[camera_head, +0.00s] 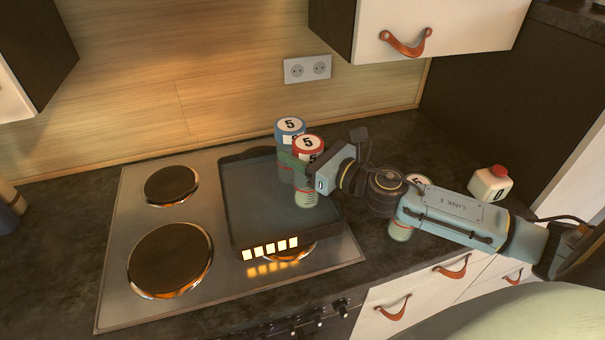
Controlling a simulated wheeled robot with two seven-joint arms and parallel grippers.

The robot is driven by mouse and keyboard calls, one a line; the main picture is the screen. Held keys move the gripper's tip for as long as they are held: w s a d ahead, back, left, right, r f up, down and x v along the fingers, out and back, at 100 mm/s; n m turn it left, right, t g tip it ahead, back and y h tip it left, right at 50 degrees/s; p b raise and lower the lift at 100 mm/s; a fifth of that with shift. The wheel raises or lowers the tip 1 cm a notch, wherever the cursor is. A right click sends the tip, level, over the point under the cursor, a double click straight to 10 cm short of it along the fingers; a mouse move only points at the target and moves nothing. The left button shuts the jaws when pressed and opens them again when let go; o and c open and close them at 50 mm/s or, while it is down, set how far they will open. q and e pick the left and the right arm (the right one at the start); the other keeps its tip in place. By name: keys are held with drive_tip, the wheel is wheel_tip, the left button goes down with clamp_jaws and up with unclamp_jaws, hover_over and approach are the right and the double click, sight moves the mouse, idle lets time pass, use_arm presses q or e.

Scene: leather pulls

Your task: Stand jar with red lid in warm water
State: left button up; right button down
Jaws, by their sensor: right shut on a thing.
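The jar with the red lid (306,196) has a "5" on top and is upright over the right part of the dark square pan (243,222). My right gripper (298,162) reaches in from the right and is shut on this jar's side. I cannot tell whether the jar's base touches the pan's floor. The pan sits on the hob with lit orange bars on its front; its inside looks dark blue-grey, and I cannot make out a water surface. My left gripper is out of view.
A jar with a blue lid (290,126) stands close behind the red-lidded jar. Another jar (400,232) stands on the counter, partly hidden by my right arm. A white bottle with a red cap (490,185) stands farther right. Two hotplates (170,261) at left are bare.

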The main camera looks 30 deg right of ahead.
drive_tip(key=shift+f+b, duration=0.65)
drive_tip(key=shift+f, duration=1.25)
drive_tip(key=shift+f, duration=0.2)
drive_tip(key=c, duration=0.5)
unclamp_jaws()
drive_tip(key=shift+r+b+v, duration=0.2)
drive_tip(key=shift+b+v, duration=1.25)
drive_tip(key=shift+v, duration=4.6)
